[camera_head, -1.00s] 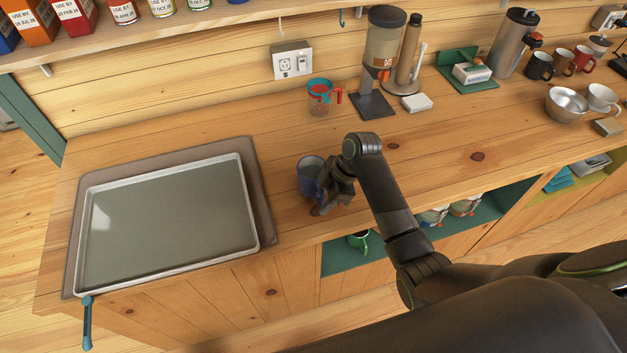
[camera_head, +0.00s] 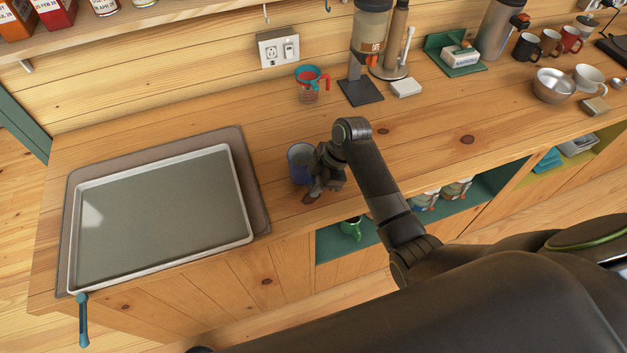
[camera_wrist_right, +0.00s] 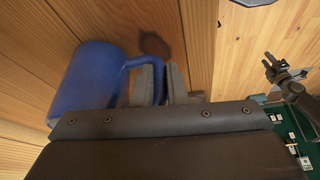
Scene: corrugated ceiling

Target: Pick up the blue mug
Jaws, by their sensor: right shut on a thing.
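The blue mug (camera_head: 300,163) is upright at the counter, right of the large tray, in the head view. It also shows at the left of the right wrist view (camera_wrist_right: 85,82), with its handle toward my fingers. My right gripper (camera_head: 318,180) is at the mug's right side. In the right wrist view its two fingers (camera_wrist_right: 160,84) are shut on the mug's handle, which they partly hide. I cannot tell whether the mug's base touches the counter. My left gripper is not in view.
A grey tray (camera_head: 160,215) on a brown mat fills the counter's left. A measuring cup (camera_head: 312,86) and a grinder (camera_head: 368,50) stand behind the mug. A metal bowl (camera_head: 553,88) and several mugs are at far right. A green mug (camera_head: 350,229) is on the shelf below.

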